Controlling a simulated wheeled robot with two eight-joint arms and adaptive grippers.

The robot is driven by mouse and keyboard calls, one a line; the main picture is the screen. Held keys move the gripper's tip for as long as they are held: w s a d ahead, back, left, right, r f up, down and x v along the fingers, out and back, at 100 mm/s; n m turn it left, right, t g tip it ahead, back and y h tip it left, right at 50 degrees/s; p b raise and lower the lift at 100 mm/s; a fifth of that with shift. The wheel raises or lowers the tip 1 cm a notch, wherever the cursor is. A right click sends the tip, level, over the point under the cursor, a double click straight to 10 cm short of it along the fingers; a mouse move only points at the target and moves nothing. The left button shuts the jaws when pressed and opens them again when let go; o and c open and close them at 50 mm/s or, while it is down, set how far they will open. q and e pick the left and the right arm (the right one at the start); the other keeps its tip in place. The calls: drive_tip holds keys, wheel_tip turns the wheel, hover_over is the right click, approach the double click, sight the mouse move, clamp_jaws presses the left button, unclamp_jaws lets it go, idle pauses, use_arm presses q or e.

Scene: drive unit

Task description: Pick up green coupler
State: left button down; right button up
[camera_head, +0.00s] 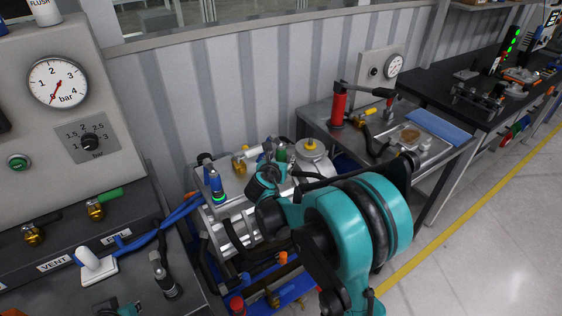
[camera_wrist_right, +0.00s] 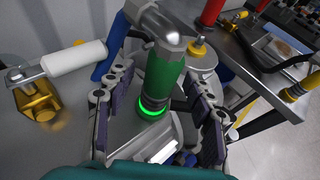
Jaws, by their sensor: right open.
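The green coupler (camera_wrist_right: 163,78) stands upright in the right wrist view, with a glowing green ring at its base and a grey metal fitting at its top. In the head view only a small part of the green coupler (camera_head: 281,153) shows behind my right gripper (camera_head: 272,168). In the wrist view the two dark padded fingers of my right gripper (camera_wrist_right: 158,88) are open, one on each side of the coupler. I cannot tell whether either finger touches it.
A blue coupler (camera_head: 213,181) with a lit green ring stands left of my right gripper. A brass valve (camera_wrist_right: 40,102) lies left in the wrist view. A yellow-topped round canister (camera_head: 310,150) stands close behind. A metal bench (camera_head: 455,142) with a red pump (camera_head: 338,103) is at right.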

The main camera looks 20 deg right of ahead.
sight(284, 147)
drive_tip(key=shift+w+d+f, duration=0.35)
drive_tip(key=shift+w, duration=0.2)
drive_tip(key=shift+s+r, duration=0.1)
drive_tip(key=shift+r, duration=0.05)
drive_tip(key=shift+c, duration=1.1)
clamp_jaws()
drive_tip(key=shift+r+p, duration=0.3)
drive_tip(key=shift+r, duration=0.25)
drive_tip(key=r+p, duration=0.1)
drive_tip(key=r, duration=0.1)
drive_tip(key=s+r+p, duration=0.1)
drive_tip(key=r, duration=0.1)
drive_tip(key=shift+d, duration=0.15)
drive_tip(key=s+d+r+p, duration=0.2)
drive_tip(key=s+r, duration=0.3)
drive_tip(key=s, duration=0.5)
drive_tip(key=shift+s+d+r+p, duration=0.15)
drive_tip(key=shift+d+r+p, duration=0.2)
drive_tip(key=shift+p, duration=0.4)
